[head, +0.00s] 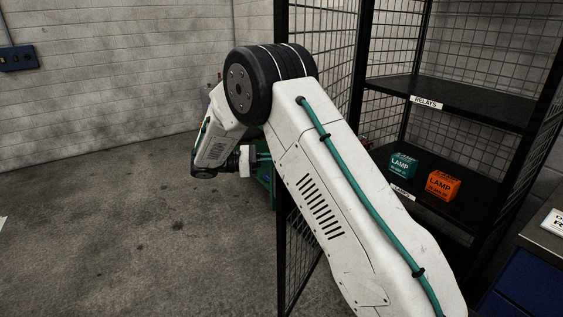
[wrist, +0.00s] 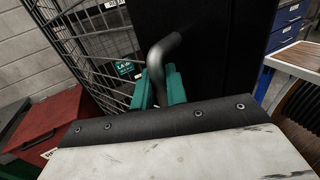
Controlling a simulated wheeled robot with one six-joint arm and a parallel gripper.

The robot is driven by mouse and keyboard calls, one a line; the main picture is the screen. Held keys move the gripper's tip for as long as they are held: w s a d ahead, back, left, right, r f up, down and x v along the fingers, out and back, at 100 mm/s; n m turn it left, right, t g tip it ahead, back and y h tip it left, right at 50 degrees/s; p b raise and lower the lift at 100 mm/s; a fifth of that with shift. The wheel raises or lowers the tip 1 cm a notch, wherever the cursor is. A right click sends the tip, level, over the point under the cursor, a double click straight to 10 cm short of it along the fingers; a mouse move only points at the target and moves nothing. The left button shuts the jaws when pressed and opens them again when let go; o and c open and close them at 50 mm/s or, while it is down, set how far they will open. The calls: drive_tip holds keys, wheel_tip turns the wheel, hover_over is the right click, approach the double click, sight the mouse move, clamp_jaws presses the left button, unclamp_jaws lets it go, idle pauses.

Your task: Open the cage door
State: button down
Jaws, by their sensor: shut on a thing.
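The cage door (head: 300,235) is a black-framed wire mesh panel, partly hidden behind my arm in the head view. It stands out at an angle from the cage, and the shelf front to its right is uncovered. In the wrist view, the dark bent handle (wrist: 163,48) rises between the green fingers of my gripper (wrist: 160,85). The fingers are shut on the handle, one on each side. A dark flat panel lies behind the handle. In the head view my gripper (head: 262,158) is at the door's left edge, mostly hidden, and the handle does not show.
Inside the cage, a green lamp box (head: 403,165) and an orange lamp box (head: 442,184) sit on a black shelf. A blue cabinet (head: 525,285) stands at the lower right. A red box (wrist: 55,125) shows in the wrist view. The floor (head: 120,235) on the left is clear.

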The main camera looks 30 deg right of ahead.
drive_tip(key=shift+w+a, duration=0.3)
drive_tip(key=shift+w, duration=0.35)
drive_tip(key=c, duration=1.5)
unclamp_jaws()
drive_tip(key=shift+w, duration=0.1)
drive_tip(key=shift+a, duration=0.1)
